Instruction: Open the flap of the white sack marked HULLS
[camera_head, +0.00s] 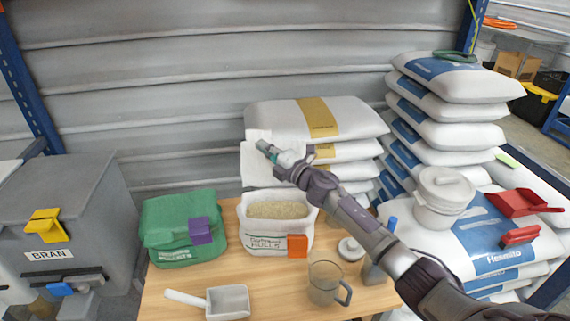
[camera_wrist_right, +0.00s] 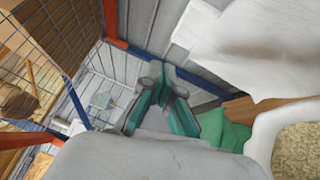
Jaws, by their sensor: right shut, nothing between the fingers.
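The white sack marked HULLS (camera_head: 262,242) stands upright on the wooden table. Its mouth is open and tan hulls (camera_head: 278,210) show inside; they also show at the right edge of the right wrist view (camera_wrist_right: 298,150). The white flap (camera_head: 258,178) stands raised behind the mouth, and it fills the upper right of the wrist view (camera_wrist_right: 255,45). An orange tab (camera_head: 297,246) is on the sack's front. My right gripper (camera_head: 262,146) is shut and empty near the flap's top; I cannot tell whether it touches. My left gripper is not in view.
A green sack (camera_head: 160,217) with a purple tab stands left of the white one. A scoop (camera_head: 228,302), a clear jug (camera_head: 324,284) and a round lid (camera_head: 350,249) lie on the table (camera_head: 185,280). Stacked sacks (camera_head: 460,135) rise behind and right. A grey BRAN bin (camera_head: 85,200) stands left.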

